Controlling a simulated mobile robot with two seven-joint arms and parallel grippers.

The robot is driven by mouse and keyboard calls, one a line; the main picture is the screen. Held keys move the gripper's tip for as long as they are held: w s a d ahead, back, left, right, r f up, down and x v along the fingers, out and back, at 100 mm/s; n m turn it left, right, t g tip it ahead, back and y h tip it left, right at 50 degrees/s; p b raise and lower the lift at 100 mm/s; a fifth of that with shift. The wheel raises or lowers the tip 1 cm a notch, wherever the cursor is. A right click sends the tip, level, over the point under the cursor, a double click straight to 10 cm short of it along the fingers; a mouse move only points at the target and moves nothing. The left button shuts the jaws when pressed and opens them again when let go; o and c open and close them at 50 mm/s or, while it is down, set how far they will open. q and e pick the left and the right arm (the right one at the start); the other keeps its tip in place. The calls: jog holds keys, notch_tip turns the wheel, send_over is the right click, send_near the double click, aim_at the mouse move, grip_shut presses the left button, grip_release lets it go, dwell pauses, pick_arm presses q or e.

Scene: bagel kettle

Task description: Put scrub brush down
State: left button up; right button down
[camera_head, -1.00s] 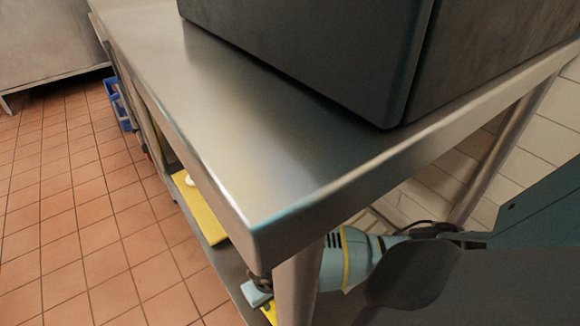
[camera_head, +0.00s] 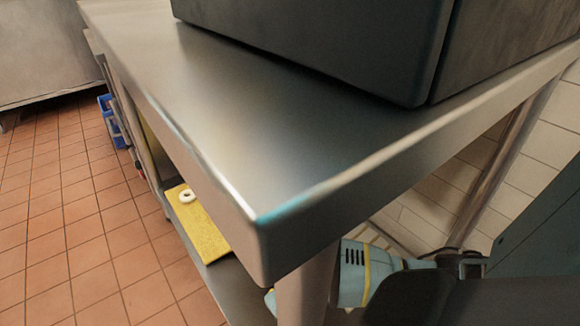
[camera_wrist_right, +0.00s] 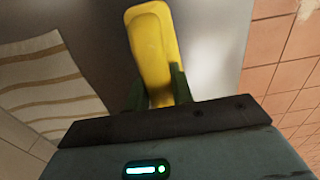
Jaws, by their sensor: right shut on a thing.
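A yellow, elongated thing, which I take to be the scrub brush (camera_wrist_right: 150,45), shows in the right wrist view over a grey metal surface. My right gripper (camera_wrist_right: 158,88) is shut on it, with a dark green finger on each side. I cannot tell whether its far end touches the surface. In the head view my right arm reaches under the steel table, and the table leg hides most of the gripper. My left gripper is not in view.
The steel table (camera_head: 215,120) carries a large dark box (camera_head: 320,40). On its lower shelf (camera_head: 235,290) lies a yellow board (camera_head: 205,230) with a white ring (camera_head: 187,196). The table leg (camera_head: 305,290) stands close to my right arm. A striped cloth (camera_wrist_right: 50,85) shows at left.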

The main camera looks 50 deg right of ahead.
jog(key=shift+f, duration=0.15)
jog(key=c, duration=1.2)
grip_release()
jog(key=shift+r, duration=0.2)
notch_tip(320, 180, up, 12)
jog(key=p, duration=0.4)
jog(key=shift+p, duration=0.35)
